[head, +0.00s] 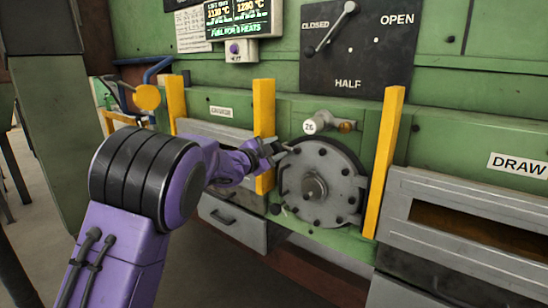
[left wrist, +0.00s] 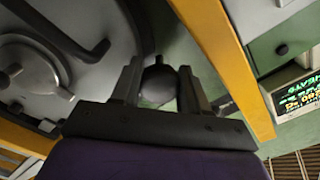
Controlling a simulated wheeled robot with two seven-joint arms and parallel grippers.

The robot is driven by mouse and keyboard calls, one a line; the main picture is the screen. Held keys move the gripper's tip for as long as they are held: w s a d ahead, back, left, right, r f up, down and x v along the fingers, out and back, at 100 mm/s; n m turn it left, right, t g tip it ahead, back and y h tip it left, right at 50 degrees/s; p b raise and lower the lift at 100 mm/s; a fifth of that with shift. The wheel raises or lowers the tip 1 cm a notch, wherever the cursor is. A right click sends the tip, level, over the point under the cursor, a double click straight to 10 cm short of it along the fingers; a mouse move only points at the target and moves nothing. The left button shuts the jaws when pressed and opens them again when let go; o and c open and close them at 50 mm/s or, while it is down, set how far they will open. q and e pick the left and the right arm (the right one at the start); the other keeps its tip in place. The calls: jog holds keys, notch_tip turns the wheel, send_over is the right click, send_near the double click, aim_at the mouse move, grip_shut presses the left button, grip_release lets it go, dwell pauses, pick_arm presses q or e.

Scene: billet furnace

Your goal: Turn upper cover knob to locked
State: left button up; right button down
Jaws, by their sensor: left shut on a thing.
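A round grey cover (head: 335,170) with bolts and a central hub is on the green furnace front in the head view; part of it also fills the left of the left wrist view (left wrist: 25,48). My left gripper (head: 273,152) is at the cover's upper left edge. In the left wrist view, a dark rounded knob (left wrist: 158,86) sits between the two fingers of my left gripper (left wrist: 160,88), which is shut on it. In the head view, the gripper mostly hides this knob, and its lock position cannot be read. My right gripper is not in view.
Yellow posts stand left (head: 263,125) and right (head: 389,160) of the cover. A lever panel (head: 358,50) is higher up. The DRAW opening (head: 470,225) is at right, a grey drawer (head: 232,221) below left.

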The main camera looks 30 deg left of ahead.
pick_arm(q)
jog(key=m+b, duration=0.3)
jog(key=m, duration=0.1)
jog(key=shift+f, duration=0.2)
jog(key=shift+r+m+b, duration=0.15)
jog(key=shift+m+b, duration=1.25)
jog(key=shift+m, duration=0.6)
jog(key=o, duration=1)
jog(key=shift+r, duration=0.1)
jog(key=shift+o, duration=0.2)
jog(key=shift+s, duration=0.15)
jog(key=s+b, duration=0.2)
jog(key=s, duration=0.8)
jog(key=shift+s+a, duration=0.15)
jog(key=shift+a, duration=0.3)
